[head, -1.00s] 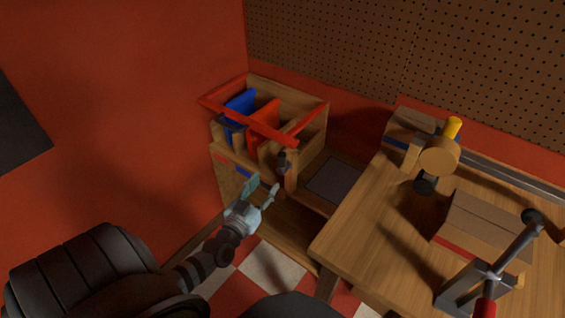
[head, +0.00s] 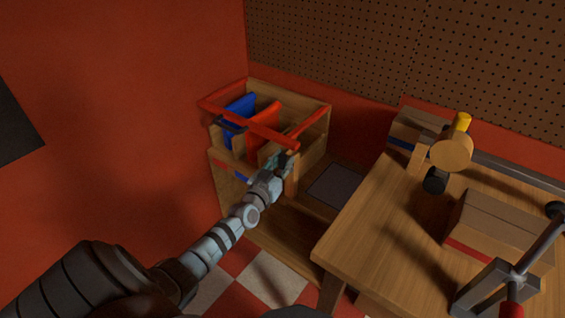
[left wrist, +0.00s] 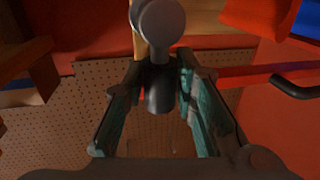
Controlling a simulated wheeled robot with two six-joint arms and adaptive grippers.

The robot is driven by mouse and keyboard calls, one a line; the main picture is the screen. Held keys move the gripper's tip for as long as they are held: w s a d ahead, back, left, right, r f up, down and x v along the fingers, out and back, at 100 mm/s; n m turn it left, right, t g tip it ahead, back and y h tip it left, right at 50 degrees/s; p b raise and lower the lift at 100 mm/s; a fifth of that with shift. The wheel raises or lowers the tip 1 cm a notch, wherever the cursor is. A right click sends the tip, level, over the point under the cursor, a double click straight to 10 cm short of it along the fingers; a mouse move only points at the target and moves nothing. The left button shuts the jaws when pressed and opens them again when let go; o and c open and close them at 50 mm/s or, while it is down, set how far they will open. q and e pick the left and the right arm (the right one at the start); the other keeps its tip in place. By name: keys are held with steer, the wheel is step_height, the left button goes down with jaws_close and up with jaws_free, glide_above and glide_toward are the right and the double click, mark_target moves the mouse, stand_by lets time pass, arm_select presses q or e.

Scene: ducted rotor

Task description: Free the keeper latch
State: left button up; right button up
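The keeper latch seems to be the small dark upright piece on the front of the wooden crate (head: 315,150); my left gripper now covers most of it in the head view. In the left wrist view, a dark rounded knob (left wrist: 160,95) shows between my fingers, with a grey ball-shaped end (left wrist: 162,22) beyond it. My left gripper (head: 281,165) is at the crate's front. Its two teal fingers (left wrist: 160,80) stand apart on both sides of the knob. I cannot tell whether they touch it. My right gripper is not in view.
Blue (head: 240,108) and red (head: 266,122) panels stand in the crate, with a red bar (head: 250,127) across its front. At right, a wooden table (head: 385,215) carries a lever device (head: 490,285) and a box (head: 490,235). A grey pad (head: 332,185) lies between crate and table.

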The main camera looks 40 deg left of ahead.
arm_select(q)
jaws_close()
